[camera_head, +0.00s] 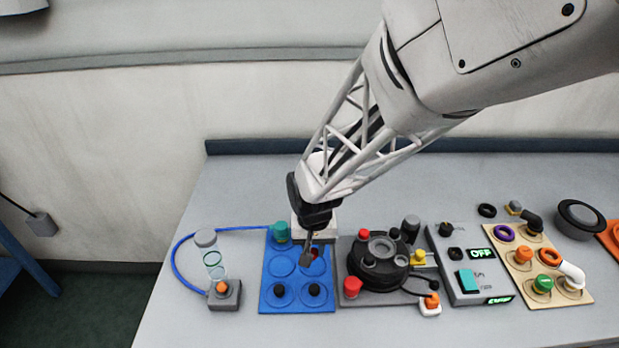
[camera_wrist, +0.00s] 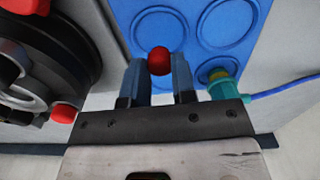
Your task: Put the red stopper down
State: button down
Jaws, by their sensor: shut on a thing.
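The red stopper (camera_wrist: 158,61) is held between the two fingers of my gripper (camera_wrist: 158,75) in the wrist view. In the head view only a bit of red (camera_head: 314,253) shows beside my gripper (camera_head: 306,259). My gripper points down over the blue board (camera_head: 267,302), which has several round recessed spots. In the wrist view the board (camera_wrist: 190,50) lies beneath the stopper, with a ring-marked spot partly hidden behind the fingers. I cannot tell whether the stopper touches the board.
A teal fitting (camera_head: 281,231) with a blue hose sits at the board's back left. Two black knobs (camera_head: 314,290) stand on its front spots. A black round device (camera_head: 380,262) with red caps is close on the right. A clear column (camera_head: 211,255) stands left.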

aim_at(314, 251)
jog(key=shift+f, duration=1.35)
jog(key=shift+f, duration=0.1)
jog(key=c, duration=0.9)
grip_release()
jog(key=shift+c, duration=0.2)
notch_tip(314, 251, up, 12)
jog(key=s+d+r+t, duration=0.1)
jog(key=s+d+r, duration=0.5)
jog(key=s+d, duration=0.2)
jog(key=s+d+r+t, duration=0.1)
jog(key=s+d+r, duration=0.4)
jog(key=s+d, duration=0.3)
jog(key=shift+s+d+r+t, duration=0.2)
jog(key=shift+s+r+t, duration=0.1)
jog(key=shift+s+r, duration=0.15)
